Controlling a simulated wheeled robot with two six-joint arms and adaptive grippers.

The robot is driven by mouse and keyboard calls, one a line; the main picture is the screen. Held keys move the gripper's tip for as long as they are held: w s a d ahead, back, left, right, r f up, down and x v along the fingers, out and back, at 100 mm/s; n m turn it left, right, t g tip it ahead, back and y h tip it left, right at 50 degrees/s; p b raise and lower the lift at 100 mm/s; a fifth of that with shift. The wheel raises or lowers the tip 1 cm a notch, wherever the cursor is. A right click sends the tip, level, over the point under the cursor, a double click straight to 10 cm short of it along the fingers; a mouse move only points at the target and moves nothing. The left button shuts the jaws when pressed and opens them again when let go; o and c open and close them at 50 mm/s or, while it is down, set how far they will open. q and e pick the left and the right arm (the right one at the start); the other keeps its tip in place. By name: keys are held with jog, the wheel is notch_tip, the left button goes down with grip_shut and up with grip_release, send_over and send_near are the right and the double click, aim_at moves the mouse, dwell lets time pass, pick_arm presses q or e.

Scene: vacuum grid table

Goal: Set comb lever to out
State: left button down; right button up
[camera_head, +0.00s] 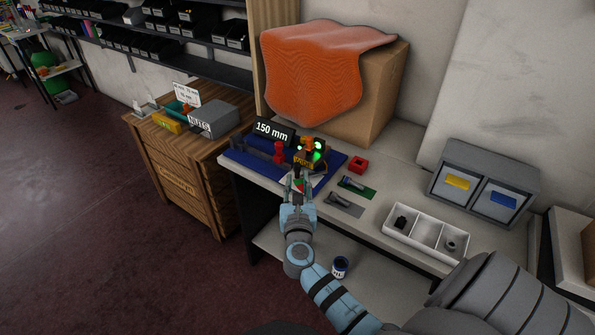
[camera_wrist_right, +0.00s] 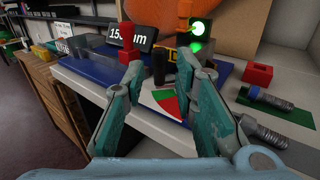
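My right gripper (camera_head: 298,178) reaches in over the front edge of the blue fixture base (camera_head: 238,157). In the right wrist view the right gripper (camera_wrist_right: 161,70) is open, a finger at each side. A dark upright handle (camera_wrist_right: 159,66), possibly the comb lever, shows between the fingertips; I cannot tell whether they touch it. A red and green sector plate (camera_wrist_right: 172,101) lies below the handle, partly hidden by the fingers. A red upright part (camera_head: 279,152) stands left of the gripper. The left gripper is out of view.
A "150 mm" display (camera_head: 270,130) and a lit green lamp (camera_head: 317,155) stand behind. A red block (camera_head: 358,164), a green plate (camera_head: 357,188) and a white divided tray (camera_head: 428,232) lie to the right. An orange cloth (camera_head: 313,75) drapes a box.

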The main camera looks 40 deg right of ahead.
aim_at(297, 168)
jog(key=b+x, duration=0.1)
jog(key=x, duration=0.5)
jog(key=shift+w, duration=0.1)
jog(key=shift+f, duration=0.1)
grip_shut()
